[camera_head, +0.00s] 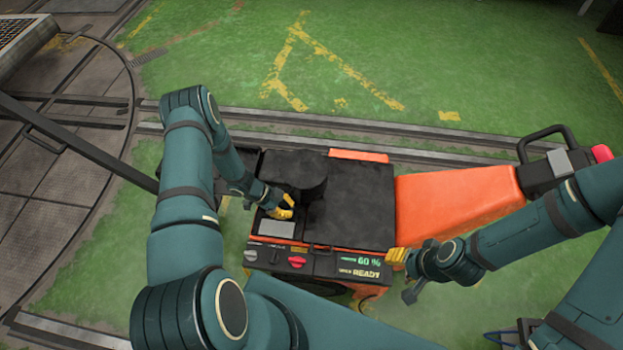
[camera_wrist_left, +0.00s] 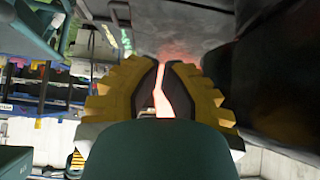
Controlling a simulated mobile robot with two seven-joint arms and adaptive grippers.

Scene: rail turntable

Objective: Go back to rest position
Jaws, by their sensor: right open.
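My left gripper (camera_head: 283,207) has yellow fingers and is over the left part of the orange and black machine (camera_head: 455,205), beside a dark round housing (camera_head: 297,172). In the left wrist view its fingers (camera_wrist_left: 161,85) are close together with a narrow bright gap between them. I cannot tell whether they are fully shut, and no held object is clear. My right gripper (camera_head: 402,275) is open at the machine's front edge, just right of its green-lit READY panel (camera_head: 360,268). Contact with the machine is unclear.
Rails (camera_head: 300,122) run behind the machine across the green floor (camera_head: 230,60). A round metal turntable (camera_head: 60,160) lies at the left, with a dark bar (camera_head: 80,145) across it. A black handle (camera_head: 548,138) rises at the machine's right end.

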